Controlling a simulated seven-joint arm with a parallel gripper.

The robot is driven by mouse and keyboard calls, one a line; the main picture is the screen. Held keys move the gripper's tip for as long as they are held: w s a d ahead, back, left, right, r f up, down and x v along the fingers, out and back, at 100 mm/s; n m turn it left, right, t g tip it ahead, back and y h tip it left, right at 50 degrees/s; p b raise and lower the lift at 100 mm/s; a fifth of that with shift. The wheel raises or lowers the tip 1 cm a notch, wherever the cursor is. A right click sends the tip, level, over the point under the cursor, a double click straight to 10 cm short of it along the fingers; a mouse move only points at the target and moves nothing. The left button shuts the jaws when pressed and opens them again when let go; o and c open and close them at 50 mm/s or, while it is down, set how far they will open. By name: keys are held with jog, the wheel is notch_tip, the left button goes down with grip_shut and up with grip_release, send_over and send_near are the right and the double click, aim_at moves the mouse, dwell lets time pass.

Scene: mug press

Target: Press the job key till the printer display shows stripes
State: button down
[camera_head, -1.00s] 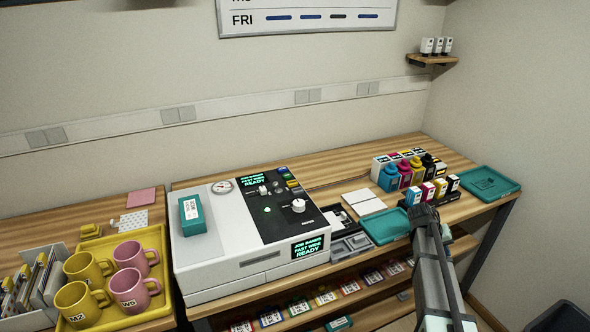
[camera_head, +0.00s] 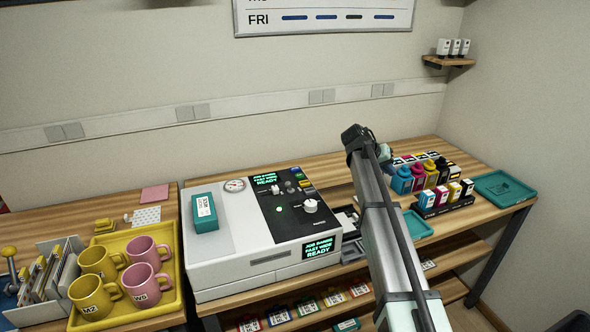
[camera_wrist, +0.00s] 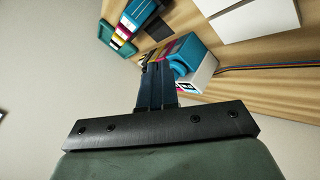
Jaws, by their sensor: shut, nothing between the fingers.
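The white printer (camera_head: 225,262) stands on the bench with a black control panel (camera_head: 262,205) on its top right. Its front display (camera_head: 318,248) shows green text, with FAST WIDE and READY legible; no stripes show. A small top display (camera_head: 266,179) also shows green text ending in READY. Small coloured keys (camera_head: 305,183) sit at the panel's back right; I cannot tell which is the job key. My gripper (camera_wrist: 157,72) is shut and empty in the wrist view, above the bench by the ink bottles, right of the printer. In the head view my arm mostly hides it.
Ink bottles (camera_head: 402,181) and cartridges stand at the back right, beside a teal tray (camera_head: 497,188). A yellow tray (camera_head: 170,303) with several mugs is at the left. A teal box (camera_head: 204,213) lies on the printer's left top. Space above the panel is clear.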

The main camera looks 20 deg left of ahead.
jog(key=s+a+r+y, duration=0.1)
jog(key=s+a+r, duration=0.15)
jog(key=a, duration=0.55)
jog(key=s+a+r, duration=0.1)
jog(key=a+r, duration=0.2)
jog(key=a, duration=0.6)
notch_tip(320, 180, up, 5)
jog(key=t+y, duration=0.1)
jog(key=t, duration=0.1)
send_over(292, 169)
jog(key=shift+n, duration=0.3)
jog(key=shift+w+f, duration=0.1)
jog(key=shift+f, duration=4.3)
jog(key=shift+f, duration=0.45)
